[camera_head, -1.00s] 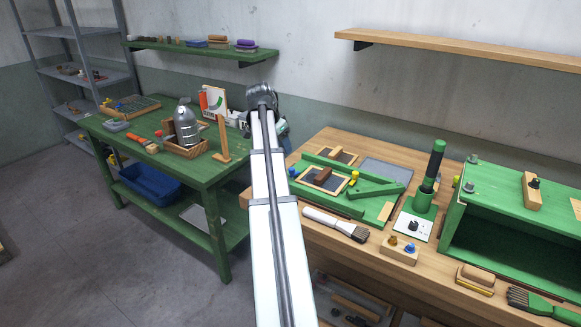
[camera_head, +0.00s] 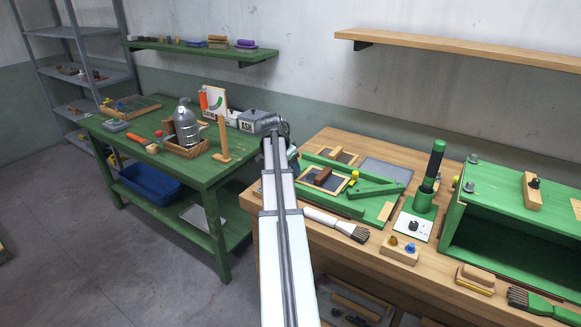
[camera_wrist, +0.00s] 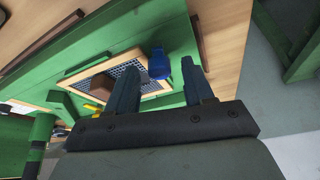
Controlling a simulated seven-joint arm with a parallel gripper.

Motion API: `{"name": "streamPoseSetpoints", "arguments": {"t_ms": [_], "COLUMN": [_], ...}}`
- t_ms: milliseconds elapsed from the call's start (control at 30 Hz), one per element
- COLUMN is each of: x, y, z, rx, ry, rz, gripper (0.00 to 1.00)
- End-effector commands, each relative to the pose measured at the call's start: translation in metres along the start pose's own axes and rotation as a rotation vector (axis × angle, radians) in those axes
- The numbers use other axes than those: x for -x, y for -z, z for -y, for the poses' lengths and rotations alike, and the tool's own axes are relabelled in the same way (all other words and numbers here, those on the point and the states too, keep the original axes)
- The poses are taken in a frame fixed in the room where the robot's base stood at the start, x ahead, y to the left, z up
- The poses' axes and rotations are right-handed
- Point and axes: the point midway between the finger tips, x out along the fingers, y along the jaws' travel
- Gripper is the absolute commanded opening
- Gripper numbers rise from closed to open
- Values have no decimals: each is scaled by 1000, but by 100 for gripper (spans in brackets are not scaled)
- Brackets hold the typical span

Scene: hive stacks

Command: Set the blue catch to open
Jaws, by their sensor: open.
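The blue catch (camera_wrist: 159,64) shows in the wrist view at the edge of a green board (camera_wrist: 80,47), beside a wood-framed mesh panel. In the head view I cannot make it out apart from my gripper. My gripper (camera_wrist: 158,72) is open, its two dark fingers apart. In the wrist view the catch appears between the fingertips, apparently just beyond them, with no clear contact. In the head view the end of my arm is at the left end of the green fixture (camera_head: 372,187) on the wooden bench. The catch's exact setting is hard to tell.
Yellow knobs (camera_head: 354,176) stand by the mesh panel (camera_head: 330,181). A green table (camera_head: 160,160) stands left.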

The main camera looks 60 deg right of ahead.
Motion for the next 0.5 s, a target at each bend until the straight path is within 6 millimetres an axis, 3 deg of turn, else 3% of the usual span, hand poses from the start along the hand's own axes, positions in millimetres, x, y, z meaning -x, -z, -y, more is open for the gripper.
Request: {"name": "streamPoseSetpoints", "arguments": {"t_ms": [200,500], "x": [0,0], "y": [0,0], "z": [0,0], "rx": [0,0], "ry": [0,0], "rz": [0,0], "gripper": [51,22]}}
